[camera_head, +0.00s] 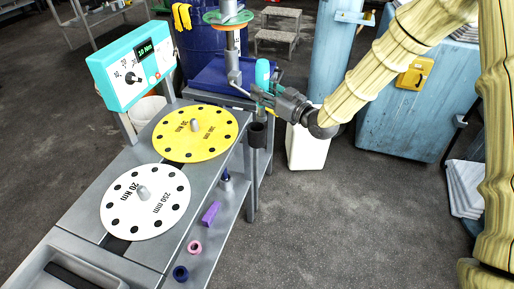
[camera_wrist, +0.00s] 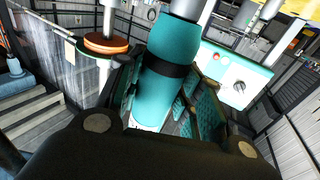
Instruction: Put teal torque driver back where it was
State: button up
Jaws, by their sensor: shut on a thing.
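The teal torque driver (camera_head: 262,71) is upright in my gripper (camera_head: 264,95), above the right edge of the grey bench. In the wrist view the driver's teal handle (camera_wrist: 171,65), with a black band, stands between the fingers of my gripper (camera_wrist: 165,105). My gripper is shut on it. The driver's lower end is hard to make out behind the fingers. A dark cup-shaped holder (camera_head: 257,136) is fixed at the bench's right edge, below my gripper. I cannot tell whether the driver's tip reaches into it.
The bench carries a yellow disc (camera_head: 215,143), a white disc (camera_head: 125,222) and a teal display box (camera_head: 115,88). A metal column with an orange and green disc (camera_head: 231,16) stands close behind my gripper. A purple block (camera_head: 210,214) and rings lie on the lower shelf.

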aim_at(264, 120)
jog(key=shift+w+a+f+b, duration=0.45)
jog(key=shift+a+b, duration=0.05)
jog(key=shift+a, duration=0.25)
jog(key=shift+a+f, duration=0.1)
jog(key=shift+f, duration=0.05)
jog(key=shift+f+p, duration=0.35)
jog(key=shift+f, duration=4.45)
jog(key=shift+f, duration=0.2)
jog(key=o, duration=1.1)
jog(key=shift+r, duration=0.1)
